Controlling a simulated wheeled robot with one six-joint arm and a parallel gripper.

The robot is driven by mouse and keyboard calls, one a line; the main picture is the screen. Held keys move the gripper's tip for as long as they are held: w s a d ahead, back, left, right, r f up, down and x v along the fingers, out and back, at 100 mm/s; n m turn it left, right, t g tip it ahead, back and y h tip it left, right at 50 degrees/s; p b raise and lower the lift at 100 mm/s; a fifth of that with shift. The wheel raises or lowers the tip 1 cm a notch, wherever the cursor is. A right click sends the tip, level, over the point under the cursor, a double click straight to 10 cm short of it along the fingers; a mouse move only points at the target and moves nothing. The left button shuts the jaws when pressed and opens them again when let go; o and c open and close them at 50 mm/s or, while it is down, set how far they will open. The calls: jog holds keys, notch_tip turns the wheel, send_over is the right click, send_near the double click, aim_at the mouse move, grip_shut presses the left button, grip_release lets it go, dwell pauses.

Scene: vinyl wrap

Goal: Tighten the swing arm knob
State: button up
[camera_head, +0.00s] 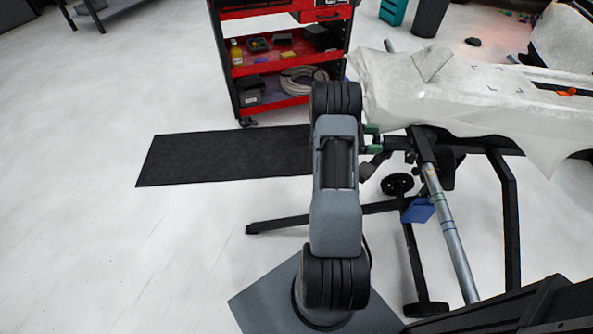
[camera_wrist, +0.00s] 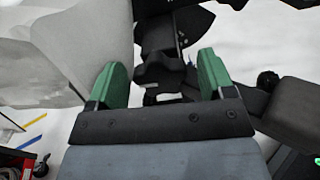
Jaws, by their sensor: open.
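My gripper (camera_head: 373,139) reaches toward the black stand (camera_head: 425,150) in the head view, at the stand's left side. In the wrist view its two green fingertips (camera_wrist: 162,78) are apart. A dark lobed knob (camera_wrist: 160,70) shows between and just beyond them, with a visible gap on each side. It looks to be the swing arm knob, below a black bracket (camera_wrist: 175,32). I cannot make the knob out clearly in the head view. I cannot tell how deep it lies between the fingers.
A white-wrapped panel (camera_head: 480,95) rests on the stand, close to the gripper's right. A silver tube (camera_head: 450,235) and black legs (camera_head: 503,200) stand below. A red tool cart (camera_head: 283,65) is behind. A black mat (camera_head: 215,158) and open floor lie left.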

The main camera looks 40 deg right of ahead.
jog(key=w+a+n+p, duration=0.1)
jog(key=w+a, duration=0.7)
jog(key=a, duration=0.2)
jog(key=s+a+f+m+t+y+b, duration=0.1)
jog(key=s+a+f+m+y, duration=0.25)
jog(key=a+y, duration=0.2)
jog(key=s+a+r+m+t+y+b, duration=0.1)
jog(key=a+r+t+y+b, duration=0.1)
jog(key=a, duration=0.6)
jog(key=s+a+r+m+t+y+b, duration=0.2)
jog(key=a+r+t+y+b, duration=0.1)
jog(key=a, duration=0.4)
jog(key=shift+a+t+b, duration=0.35)
jog(key=shift+t+b, duration=0.45)
jog(key=shift+b, duration=0.2)
jog(key=shift+m, duration=0.25)
